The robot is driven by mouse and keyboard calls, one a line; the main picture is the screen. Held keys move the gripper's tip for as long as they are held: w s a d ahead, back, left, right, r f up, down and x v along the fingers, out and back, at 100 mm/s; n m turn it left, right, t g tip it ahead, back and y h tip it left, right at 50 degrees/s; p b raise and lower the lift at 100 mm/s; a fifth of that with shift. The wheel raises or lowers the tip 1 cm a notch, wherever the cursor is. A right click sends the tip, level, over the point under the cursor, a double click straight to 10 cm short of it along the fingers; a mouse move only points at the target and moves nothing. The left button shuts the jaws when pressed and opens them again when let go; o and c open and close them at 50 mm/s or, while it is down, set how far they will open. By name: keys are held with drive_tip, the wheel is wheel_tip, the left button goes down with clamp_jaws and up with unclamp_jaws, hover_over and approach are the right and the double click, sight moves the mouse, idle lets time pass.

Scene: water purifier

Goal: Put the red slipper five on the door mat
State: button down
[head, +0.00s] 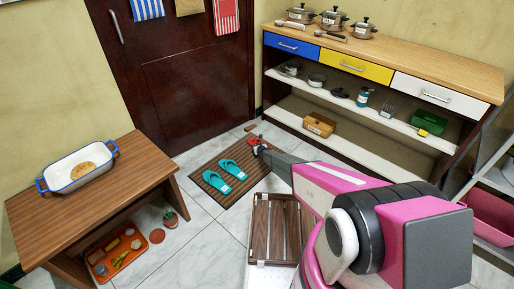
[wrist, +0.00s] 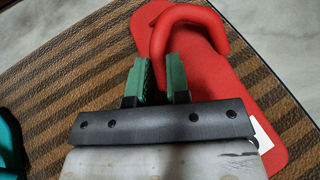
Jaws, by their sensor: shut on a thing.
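The red slipper (wrist: 205,75) lies over the striped brown door mat (wrist: 70,75) in the wrist view, with its strap loop towards my gripper. My gripper (wrist: 160,75) has its green fingertips at the red strap and is shut on it. In the head view, my gripper (head: 262,150) is at the mat's far right edge, and the red slipper (head: 256,141) shows only as a small patch there. The door mat (head: 212,185) lies on the floor before the door. I cannot tell whether the slipper's sole touches the mat.
Two teal slippers (head: 231,170) lie on the mat, left of my gripper. A slatted wooden crate (head: 262,225) stands in front of the mat. A low wooden table (head: 110,180) is at the left, a drawer shelf (head: 385,75) at the right.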

drive_tip(key=shift+f, duration=0.15)
drive_tip(key=c, duration=1.1)
unclamp_jaws()
